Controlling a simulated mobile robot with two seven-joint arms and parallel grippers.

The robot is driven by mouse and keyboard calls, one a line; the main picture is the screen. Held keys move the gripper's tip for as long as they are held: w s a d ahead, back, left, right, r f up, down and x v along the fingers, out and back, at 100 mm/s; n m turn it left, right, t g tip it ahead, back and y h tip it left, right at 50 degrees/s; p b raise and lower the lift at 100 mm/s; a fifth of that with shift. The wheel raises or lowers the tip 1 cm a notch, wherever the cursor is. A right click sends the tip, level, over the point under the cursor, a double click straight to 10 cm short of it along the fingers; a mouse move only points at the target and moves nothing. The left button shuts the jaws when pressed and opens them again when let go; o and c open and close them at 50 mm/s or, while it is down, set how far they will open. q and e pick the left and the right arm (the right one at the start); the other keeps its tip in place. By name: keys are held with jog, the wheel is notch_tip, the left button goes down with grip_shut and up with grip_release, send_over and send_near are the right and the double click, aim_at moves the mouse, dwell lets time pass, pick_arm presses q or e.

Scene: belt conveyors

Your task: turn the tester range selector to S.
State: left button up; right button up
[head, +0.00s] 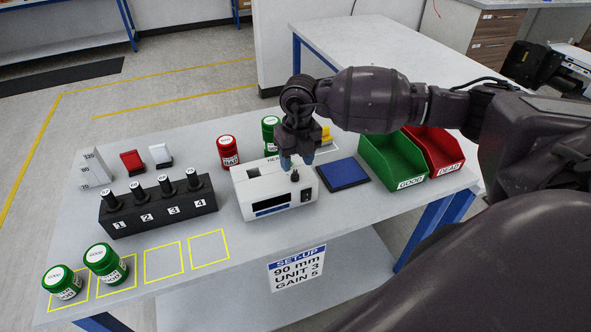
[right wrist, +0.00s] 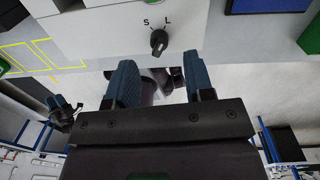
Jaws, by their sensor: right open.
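The tester (head: 270,195) is a white box on the table, with a dark display and a black rocker switch on its front. Its range selector (right wrist: 158,42) is a small black knob on the top face, with the letters S and L printed beside it. The knob looks turned towards L. It also shows in the head view (head: 295,176), just under my right gripper (head: 297,164). In the right wrist view, my right gripper (right wrist: 158,75) has its two blue fingers apart, with the knob beyond their tips and nothing between them.
A blue mat (head: 344,174), a green GOOD bin (head: 392,160) and a red DEAD bin (head: 437,150) stand right of the tester. A black numbered rack (head: 158,208) stands left. Red and green jars (head: 228,151) stand behind. Green-lidded jars (head: 104,262) stand at front left.

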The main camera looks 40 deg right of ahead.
aim_at(295, 172)
jog(key=shift+a+f, duration=0.15)
jog(key=shift+f, duration=1.9)
grip_shut()
